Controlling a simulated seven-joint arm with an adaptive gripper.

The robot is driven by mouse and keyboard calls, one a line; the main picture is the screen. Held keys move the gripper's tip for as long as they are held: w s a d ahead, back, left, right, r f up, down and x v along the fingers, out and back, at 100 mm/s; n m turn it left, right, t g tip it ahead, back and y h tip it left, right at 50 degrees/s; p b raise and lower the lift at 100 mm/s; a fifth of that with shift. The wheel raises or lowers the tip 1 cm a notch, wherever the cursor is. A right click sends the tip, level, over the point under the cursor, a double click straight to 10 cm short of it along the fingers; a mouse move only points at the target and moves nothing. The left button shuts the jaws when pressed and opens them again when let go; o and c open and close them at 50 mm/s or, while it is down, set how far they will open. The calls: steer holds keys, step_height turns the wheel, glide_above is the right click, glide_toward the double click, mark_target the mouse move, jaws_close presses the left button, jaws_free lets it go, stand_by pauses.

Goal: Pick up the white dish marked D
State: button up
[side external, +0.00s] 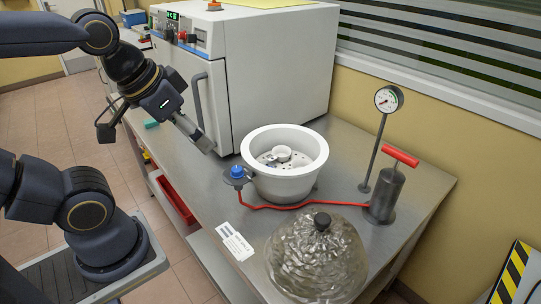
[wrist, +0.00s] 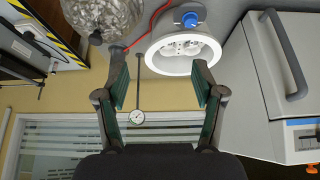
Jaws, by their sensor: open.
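A small white dish (side external: 283,153) sits on the perforated plate inside a large white bowl-shaped vessel (side external: 284,185) on the steel bench. No letter D can be read on it at this size. In the wrist view the vessel (wrist: 180,68) is beyond my fingertips, at upper middle, and its white contents are too small to tell apart. My gripper (side external: 156,140) is open and empty, in the air to the left of the vessel and in front of the oven. In the wrist view its two fingers (wrist: 162,85) stand wide apart with nothing between them.
A white oven (side external: 265,70) stands behind the vessel. A clear domed lid (side external: 317,258) lies in front. A red hose (side external: 300,206) runs from the blue valve (side external: 237,172) to a pump (side external: 384,195) beside a gauge (side external: 388,99). A printed card (side external: 235,241) lies at the front.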

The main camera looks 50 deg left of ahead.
steer(key=w+t, duration=0.1)
steer(key=w, duration=1.6)
steer(key=w+f, duration=0.2)
steer(key=f, duration=0.4)
steer(key=w+a+f+g, duration=0.1)
steer(key=w+f, duration=0.2)
steer(key=f, duration=0.3)
steer(key=w+a+f+g, duration=0.1)
steer(key=w+f, duration=0.2)
steer(key=f, duration=0.4)
steer(key=shift+a, duration=0.25)
steer(key=shift+x, duration=3.15)
